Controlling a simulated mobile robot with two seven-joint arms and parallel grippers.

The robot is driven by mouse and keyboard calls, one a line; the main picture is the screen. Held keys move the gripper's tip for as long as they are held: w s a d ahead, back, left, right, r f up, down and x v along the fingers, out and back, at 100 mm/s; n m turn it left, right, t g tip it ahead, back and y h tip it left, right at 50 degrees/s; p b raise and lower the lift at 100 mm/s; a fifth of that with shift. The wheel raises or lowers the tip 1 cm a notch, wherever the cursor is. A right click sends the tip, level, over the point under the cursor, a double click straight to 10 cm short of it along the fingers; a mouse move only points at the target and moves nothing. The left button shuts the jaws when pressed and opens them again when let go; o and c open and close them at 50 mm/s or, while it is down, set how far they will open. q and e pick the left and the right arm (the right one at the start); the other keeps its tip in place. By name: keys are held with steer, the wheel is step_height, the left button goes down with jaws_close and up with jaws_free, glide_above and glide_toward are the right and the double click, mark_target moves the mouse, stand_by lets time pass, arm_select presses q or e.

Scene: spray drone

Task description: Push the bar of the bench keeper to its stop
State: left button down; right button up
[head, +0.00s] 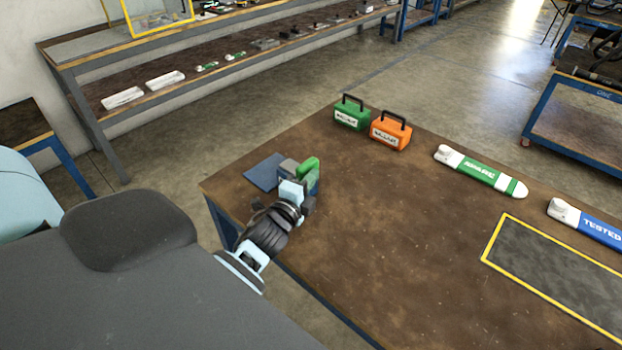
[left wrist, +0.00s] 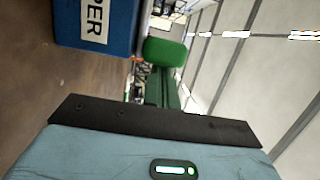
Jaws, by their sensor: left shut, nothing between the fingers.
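The bench keeper (head: 314,183) sits near the left corner of the brown bench. Its blue body (left wrist: 95,24), with a white label ending in "PER", shows at the upper left of the left wrist view. A green bar (head: 308,168) stands up at the keeper; a rounded green end (left wrist: 165,52) and a darker green length show in the left wrist view. My left gripper (head: 294,188) is shut and empty, close in front of the keeper and partly hiding it. Whether it touches the bar cannot be told. My right gripper is not in view.
A dark blue pad (head: 264,172) lies beside the keeper. A green case (head: 352,114) and an orange case (head: 390,132) stand at the far edge. A green-white unit (head: 480,171), a blue-white unit (head: 590,225) and a yellow-edged mat (head: 560,270) lie right. The bench middle is clear.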

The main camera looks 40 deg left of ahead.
mark_target(291, 166)
arm_select(q)
steer(key=a, duration=0.5)
steer(key=shift+w+a, duration=0.25)
steer(key=shift+a, duration=0.6)
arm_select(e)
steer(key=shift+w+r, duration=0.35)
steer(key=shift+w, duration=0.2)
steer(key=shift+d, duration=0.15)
